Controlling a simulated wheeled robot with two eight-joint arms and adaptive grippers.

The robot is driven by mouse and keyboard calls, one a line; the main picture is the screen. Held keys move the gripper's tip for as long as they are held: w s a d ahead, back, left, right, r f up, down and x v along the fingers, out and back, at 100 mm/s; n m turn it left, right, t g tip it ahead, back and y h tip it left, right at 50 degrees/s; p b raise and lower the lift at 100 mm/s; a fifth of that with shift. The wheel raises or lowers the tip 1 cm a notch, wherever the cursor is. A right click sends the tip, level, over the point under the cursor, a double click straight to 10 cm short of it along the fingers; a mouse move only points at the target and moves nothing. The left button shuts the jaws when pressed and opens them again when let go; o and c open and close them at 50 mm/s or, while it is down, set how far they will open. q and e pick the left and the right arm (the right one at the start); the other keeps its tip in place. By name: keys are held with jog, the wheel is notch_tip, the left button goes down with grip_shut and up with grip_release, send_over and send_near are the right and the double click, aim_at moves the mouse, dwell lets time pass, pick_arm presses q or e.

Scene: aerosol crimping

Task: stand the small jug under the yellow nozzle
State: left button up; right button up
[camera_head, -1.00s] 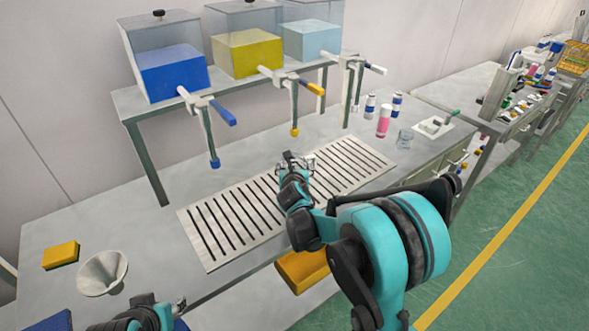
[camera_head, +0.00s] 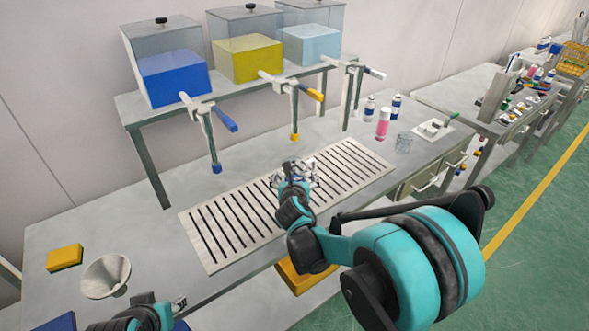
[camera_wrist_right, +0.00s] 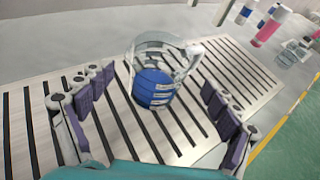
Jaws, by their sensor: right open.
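The small jug (camera_wrist_right: 155,75) is clear, with blue in its lower part and white marks. In the right wrist view it stands on the slotted grate, between the spread fingers and apart from them. In the head view my right gripper (camera_head: 298,177) mostly hides it. That gripper is open, low over the grate. The yellow nozzle (camera_head: 295,137) hangs from the middle dispenser, behind the gripper in the head view. I cannot tell whether the jug is exactly below it. My left gripper (camera_head: 180,303) is at the bottom left, small, its fingers unclear.
The slotted grate (camera_head: 222,247) lies on the grey bench. A blue nozzle (camera_head: 216,168) hangs to the left. Bottles (camera_head: 383,124) and a glass beaker (camera_head: 404,142) stand to the right. A funnel (camera_head: 106,277) and a yellow sponge (camera_head: 64,258) lie at the left. The bench between is clear.

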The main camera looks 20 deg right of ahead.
jog(key=s+a+r+m+g+y+p, duration=0.1)
jog(key=s+m+g+y, duration=0.2)
jog(key=s+m, duration=2.8)
jog(key=m+g, duration=0.1)
jog(key=g, duration=0.2)
jog(key=shift+s+a+m+y, duration=0.2)
jog(key=shift+m+y, duration=0.2)
